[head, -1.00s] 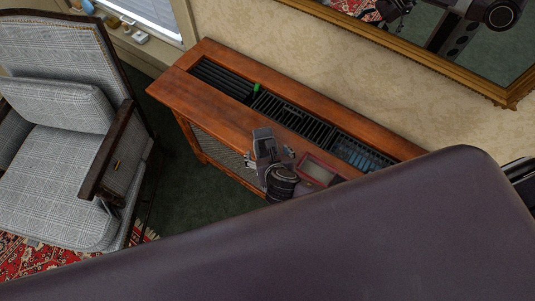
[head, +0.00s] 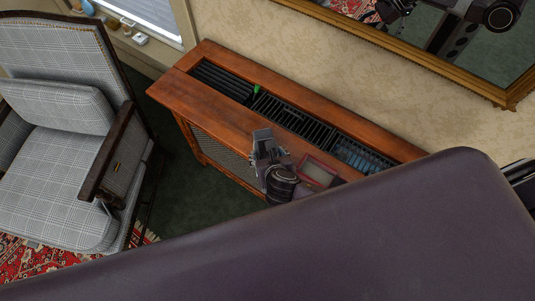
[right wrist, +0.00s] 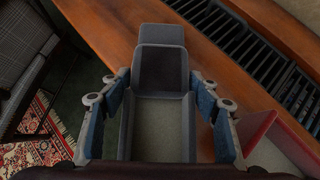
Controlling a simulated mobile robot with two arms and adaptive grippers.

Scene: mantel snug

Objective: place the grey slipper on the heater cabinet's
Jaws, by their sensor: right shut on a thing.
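The grey slipper (right wrist: 162,88) is held between the two fingers of my right gripper (right wrist: 158,112), which is shut on it. Its toe end points away from the wrist camera, toward the wooden top. In the head view the slipper (head: 263,138) shows small at the front edge of the heater cabinet (head: 205,103), with my right gripper (head: 268,158) beside it. The cabinet is reddish-brown wood with dark slotted grilles in its top. I cannot tell whether the slipper touches the wood. My left gripper is not in view.
A red-rimmed tray-like thing (head: 318,171) lies on the cabinet top right of the gripper. A small green thing (head: 257,89) is by the grilles. A plaid armchair (head: 62,150) stands at left. The wooden top left of the slipper is clear. A gilt mirror (head: 440,60) hangs behind.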

